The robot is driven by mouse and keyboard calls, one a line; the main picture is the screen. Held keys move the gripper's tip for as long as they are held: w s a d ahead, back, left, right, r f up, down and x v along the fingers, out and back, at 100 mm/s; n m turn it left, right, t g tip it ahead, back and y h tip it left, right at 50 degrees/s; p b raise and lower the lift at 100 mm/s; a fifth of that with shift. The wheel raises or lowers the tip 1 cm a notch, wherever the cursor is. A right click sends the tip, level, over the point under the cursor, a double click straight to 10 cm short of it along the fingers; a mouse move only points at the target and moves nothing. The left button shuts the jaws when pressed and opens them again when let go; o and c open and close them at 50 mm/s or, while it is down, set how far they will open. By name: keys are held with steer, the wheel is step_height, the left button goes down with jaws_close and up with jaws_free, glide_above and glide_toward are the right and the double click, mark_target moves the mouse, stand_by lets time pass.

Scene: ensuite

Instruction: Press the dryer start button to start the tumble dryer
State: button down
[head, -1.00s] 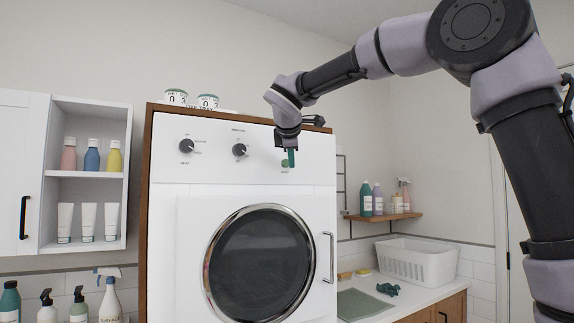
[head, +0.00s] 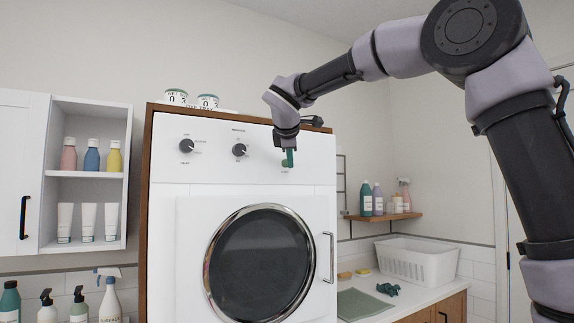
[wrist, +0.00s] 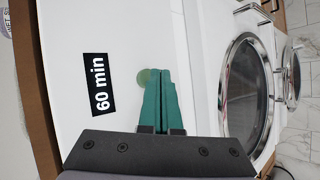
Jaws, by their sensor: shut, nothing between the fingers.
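The white tumble dryer (head: 165,240) stands in a wooden surround, with its round glass door (head: 262,265) shut. The green start button (head: 285,164) is at the right of its control panel, and it also shows in the wrist view (wrist: 143,77). My gripper (head: 290,160) is shut and empty in front of the panel. In the wrist view its green fingertips (wrist: 160,75) overlap the right edge of the round button. Whether they touch it I cannot tell.
Two dials (head: 186,146) (head: 240,150) sit left of the button. The door handle (head: 330,258) stands out below right. A "60 min" label (wrist: 96,83) shows beside the button in the wrist view. A shelf (head: 395,216) and white basket (head: 418,260) stand to the right.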

steer(key=shift+w+a, duration=0.3)
steer(key=shift+w, duration=0.2)
stand_by(0.8)
steer(key=shift+s, duration=0.15)
steer(key=shift+s+d, duration=0.5)
steer(key=shift+s, duration=0.15)
steer(key=s+d, duration=0.3)
steer(key=s, duration=0.2)
steer(key=shift+d, duration=0.2)
stand_by(0.8)
